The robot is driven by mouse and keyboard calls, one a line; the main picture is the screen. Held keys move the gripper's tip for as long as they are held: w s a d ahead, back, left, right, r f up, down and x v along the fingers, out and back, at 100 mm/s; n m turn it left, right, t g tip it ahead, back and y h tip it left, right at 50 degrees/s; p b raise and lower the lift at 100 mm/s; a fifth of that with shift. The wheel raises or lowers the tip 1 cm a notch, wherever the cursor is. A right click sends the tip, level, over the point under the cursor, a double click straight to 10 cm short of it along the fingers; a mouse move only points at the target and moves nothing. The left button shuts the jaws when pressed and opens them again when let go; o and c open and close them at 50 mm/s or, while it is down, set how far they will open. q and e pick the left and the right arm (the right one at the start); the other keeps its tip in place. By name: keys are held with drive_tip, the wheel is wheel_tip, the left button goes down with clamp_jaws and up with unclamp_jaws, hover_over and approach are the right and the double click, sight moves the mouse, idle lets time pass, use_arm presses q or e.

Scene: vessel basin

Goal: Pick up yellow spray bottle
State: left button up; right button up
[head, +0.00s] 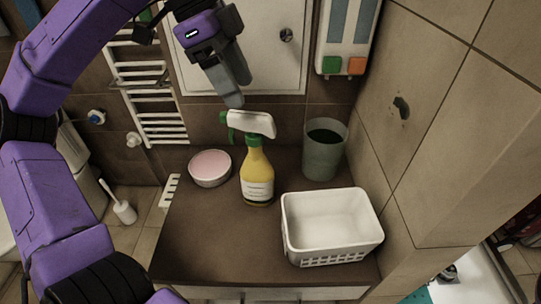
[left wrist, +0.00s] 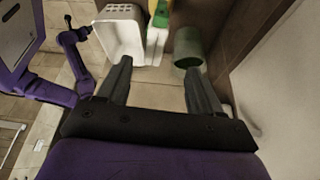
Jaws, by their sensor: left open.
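The yellow spray bottle (head: 257,178) with a white and green spray head stands upright on the brown counter (head: 200,234) in the head view. My left gripper (head: 235,98) is just above and behind its spray head, pointing down, and looks apart from it. In the left wrist view the bottle (left wrist: 156,38) shows at the top edge, partly cut off, beyond the fingertips. The left gripper (left wrist: 158,75) is open there, with nothing between its fingers. My right gripper is not clearly seen in either view.
A white basket (head: 332,226) stands right of the bottle, and a grey-green cup (head: 324,150) is behind it near the tiled wall. A round pink-topped container (head: 210,168) is left of the bottle. A wall dispenser (head: 346,40) hangs above. The counter's front left is clear.

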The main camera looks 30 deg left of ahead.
sight(246, 114)
use_arm(q)
drive_tip(key=f, duration=0.1)
drive_tip(key=s+d+f, duration=0.1)
drive_tip(key=f, duration=0.1)
drive_tip(key=shift+s+d+f, duration=0.15)
drive_tip(key=shift+d+f, duration=0.05)
drive_tip(key=f, duration=0.1)
drive_tip(key=w+f, duration=0.1)
drive_tip(key=f, duration=0.1)
drive_tip(key=w+d+f+p, duration=0.1)
drive_tip(key=shift+f, duration=0.25)
drive_tip(key=shift+s+d+f, duration=0.15)
drive_tip(key=shift+s+f, duration=0.1)
drive_tip(key=shift+f, duration=0.1)
drive_tip(key=shift+w, duration=0.1)
clamp_jaws()
